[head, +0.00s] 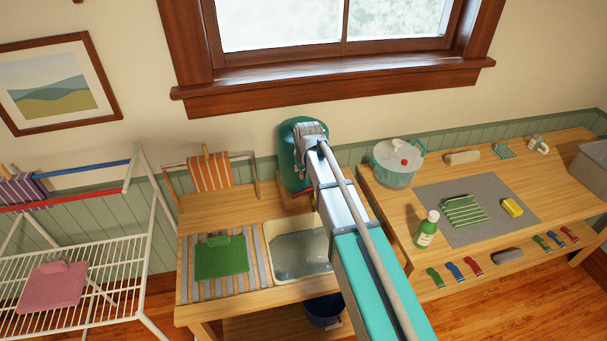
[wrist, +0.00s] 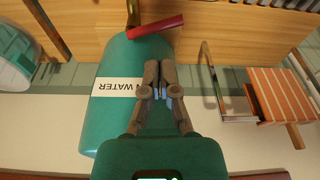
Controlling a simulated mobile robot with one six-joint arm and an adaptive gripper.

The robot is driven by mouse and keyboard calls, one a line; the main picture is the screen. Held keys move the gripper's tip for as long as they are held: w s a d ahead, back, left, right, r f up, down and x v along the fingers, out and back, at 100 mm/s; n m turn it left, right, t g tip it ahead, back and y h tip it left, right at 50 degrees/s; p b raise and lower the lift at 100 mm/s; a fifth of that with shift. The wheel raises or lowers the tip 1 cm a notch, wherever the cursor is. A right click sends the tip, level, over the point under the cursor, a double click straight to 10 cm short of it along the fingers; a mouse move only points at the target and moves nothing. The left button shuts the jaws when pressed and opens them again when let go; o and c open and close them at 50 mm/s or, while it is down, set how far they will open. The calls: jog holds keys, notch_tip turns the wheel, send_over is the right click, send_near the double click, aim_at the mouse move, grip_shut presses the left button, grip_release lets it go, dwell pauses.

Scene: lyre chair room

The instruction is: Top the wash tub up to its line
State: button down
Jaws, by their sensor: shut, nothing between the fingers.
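The cream wash tub (head: 272,232) is set in the wooden bench in the head view. Its inside looks greyish; my arm covers its right side, and I cannot make out a line or the water level. A teal water container (head: 290,165) stands behind the tub against the wall. In the wrist view, which looks upside down, the container (wrist: 105,125) carries a white label (wrist: 120,88) ending in "WATER". A red lever-like bar (wrist: 155,26) shows near its lower end. My gripper (wrist: 160,65) is shut and empty, in front of the container and short of the red bar.
Left of the tub, a green cloth (head: 221,262) lies on a striped mat, with a striped towel (head: 209,172) on a rail behind. A drying rack (head: 75,285) stands left. The right table holds a lidded pot (head: 395,170), green bottle (head: 427,229) and grey mat (head: 440,192).

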jog(key=c, duration=1)
grip_release()
jog(key=shift+s+d, duration=0.15)
jog(key=shift+d, duration=0.05)
jog(key=shift+c, duration=0.2)
jog(key=o, duration=0.4)
jog(key=shift+s+d+f+b, duration=0.15)
jog(key=shift+s+d+f, duration=0.05)
jog(key=shift+s+d, duration=0.35)
jog(key=shift+s+d+f+b, duration=0.15)
jog(key=shift+s+d, duration=0.3)
jog(key=shift+d, duration=0.2)
jog(key=shift+o, duration=0.2)
jog(key=s+d+f+m+g+h+b, duration=0.2)
jog(key=s+d+f+m+h+b, duration=0.4)
jog(key=s+d, duration=0.9)
jog(key=w+a+f+m+t+h+b, duration=0.45)
jog(key=w+a+f+m+b, duration=0.2)
jog(key=w+a+b, duration=0.65)
jog(key=s+a+m+t+h+b, duration=0.1)
jog(key=a+m+t+h+b, duration=0.3)
jog(key=a+b, duration=0.7)
jog(key=a+t+h, duration=0.1)
jog(key=a+t, duration=0.1)
jog(key=a, duration=0.4)
jog(key=shift+a+r+m, duration=0.25)
jog(key=shift+r+m, duration=0.1)
jog(key=shift+r, duration=0.05)
